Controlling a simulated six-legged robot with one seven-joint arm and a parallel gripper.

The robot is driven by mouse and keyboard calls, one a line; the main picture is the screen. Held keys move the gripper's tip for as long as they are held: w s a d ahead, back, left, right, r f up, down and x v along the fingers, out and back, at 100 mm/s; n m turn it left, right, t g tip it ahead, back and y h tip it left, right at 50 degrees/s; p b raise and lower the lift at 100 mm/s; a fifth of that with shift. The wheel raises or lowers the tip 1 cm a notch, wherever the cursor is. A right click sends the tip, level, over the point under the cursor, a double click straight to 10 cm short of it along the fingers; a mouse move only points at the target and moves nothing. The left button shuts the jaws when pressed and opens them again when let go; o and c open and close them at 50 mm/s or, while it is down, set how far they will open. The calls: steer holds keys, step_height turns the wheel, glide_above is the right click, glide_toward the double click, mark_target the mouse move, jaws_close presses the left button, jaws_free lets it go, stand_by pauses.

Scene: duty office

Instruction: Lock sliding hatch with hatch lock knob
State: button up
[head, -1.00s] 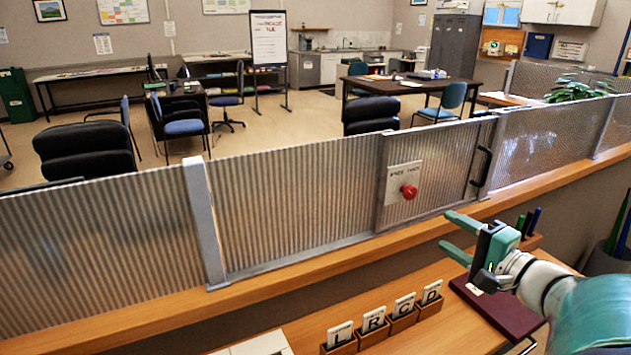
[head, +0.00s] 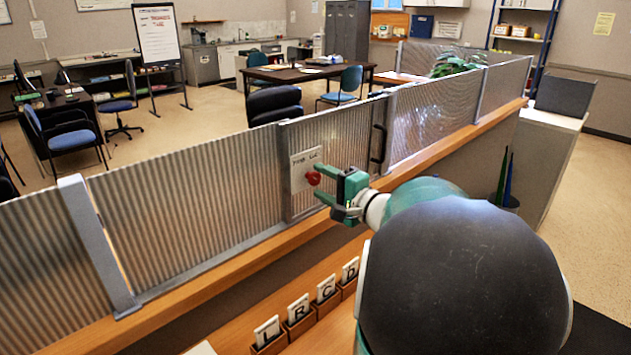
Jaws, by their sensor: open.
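The sliding hatch (head: 342,140) is a corrugated translucent panel in the counter screen, with a dark vertical handle (head: 378,143) at its right edge. A pale plate (head: 301,163) with lettering is fixed near its left side. The red hatch lock knob (head: 313,178) sits on that plate. My gripper (head: 322,184) is open, its green fingers pointing left at the knob. The fingertips lie just around or in front of the knob in this view; I cannot tell whether they touch it. The lower part of the plate and the hatch's lower right are hidden by my gripper.
A wooden ledge (head: 240,274) runs under the screen. Lettered card holders (head: 300,308) stand on the desk below my arm. A pen holder (head: 505,200) and a grey cabinet (head: 545,160) stand to the right. Tables and chairs are beyond the screen.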

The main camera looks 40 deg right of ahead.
steer(key=shift+w, duration=0.75)
steer(key=c, duration=1)
steer(key=shift+o, duration=0.2)
